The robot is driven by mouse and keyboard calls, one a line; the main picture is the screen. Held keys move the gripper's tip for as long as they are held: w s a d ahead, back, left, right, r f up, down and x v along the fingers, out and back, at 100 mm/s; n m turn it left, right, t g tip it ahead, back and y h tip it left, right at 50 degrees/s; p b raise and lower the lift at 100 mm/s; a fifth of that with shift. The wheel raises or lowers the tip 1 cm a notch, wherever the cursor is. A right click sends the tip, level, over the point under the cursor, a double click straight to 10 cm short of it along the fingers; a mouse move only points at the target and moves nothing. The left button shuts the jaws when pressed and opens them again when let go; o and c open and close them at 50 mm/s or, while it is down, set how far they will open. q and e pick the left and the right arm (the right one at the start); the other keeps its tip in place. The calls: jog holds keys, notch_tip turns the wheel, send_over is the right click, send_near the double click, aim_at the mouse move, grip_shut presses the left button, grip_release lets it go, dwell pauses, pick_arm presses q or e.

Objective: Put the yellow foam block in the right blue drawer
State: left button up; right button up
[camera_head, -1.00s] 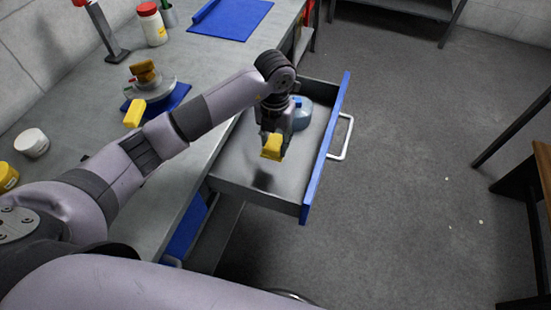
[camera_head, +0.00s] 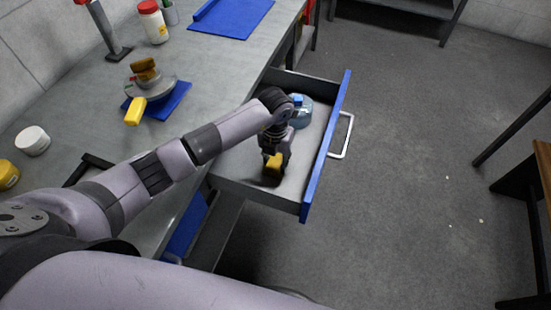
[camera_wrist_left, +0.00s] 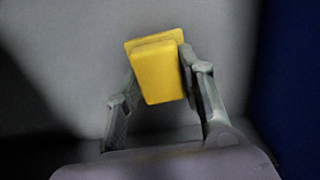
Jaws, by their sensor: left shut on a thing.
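The yellow foam block (camera_head: 274,161) is between the fingers of my left gripper (camera_head: 271,165), low inside the open blue-fronted drawer (camera_head: 325,150). In the left wrist view, the block (camera_wrist_left: 160,72) sits between the two fingertips of my left gripper (camera_wrist_left: 160,85), which is shut on it. The grey drawer floor is behind it. I cannot tell whether the block touches the floor. My right gripper is not in view.
A clear blue container (camera_head: 303,112) lies in the drawer's far end. The bench (camera_head: 90,95) holds another yellow block (camera_head: 135,111), a blue mat (camera_head: 232,15), a white-lidded jar (camera_head: 32,141) and a red-lidded jar (camera_head: 152,22). Open floor lies right of the drawer.

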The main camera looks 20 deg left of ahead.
aim_at(275, 161)
pick_arm(q)
jog(key=o, duration=1.1)
jog(key=shift+f, duration=0.15)
notch_tip(275, 161, up, 12)
jog(key=shift+r, duration=0.2)
